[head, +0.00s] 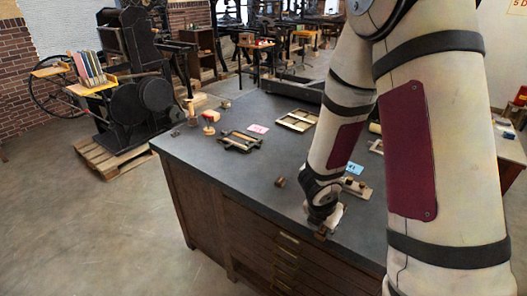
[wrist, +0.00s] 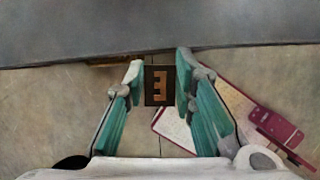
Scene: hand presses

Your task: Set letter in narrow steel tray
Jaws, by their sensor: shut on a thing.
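My gripper (wrist: 160,82) is shut on the letter (wrist: 159,86), a dark block with a copper-coloured E-like face, seen between its teal fingers. In the wrist view the letter shows against the floor, just short of the grey tabletop edge. In the head view my gripper (head: 325,226) is low at the table's front edge, and the letter (head: 321,234) shows as a small brown block beneath it. A tan and metal holder (head: 357,188) lies on the table behind my gripper, partly hidden by my arm. I cannot tell whether it is the narrow steel tray.
The dark grey table (head: 225,165) has a small brown block (head: 280,182) left of my gripper. A dark metal frame (head: 240,142), a pink card (head: 258,128) and a wooden frame (head: 297,120) lie farther back. The table's front left area is clear. A black press (head: 135,85) stands at left.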

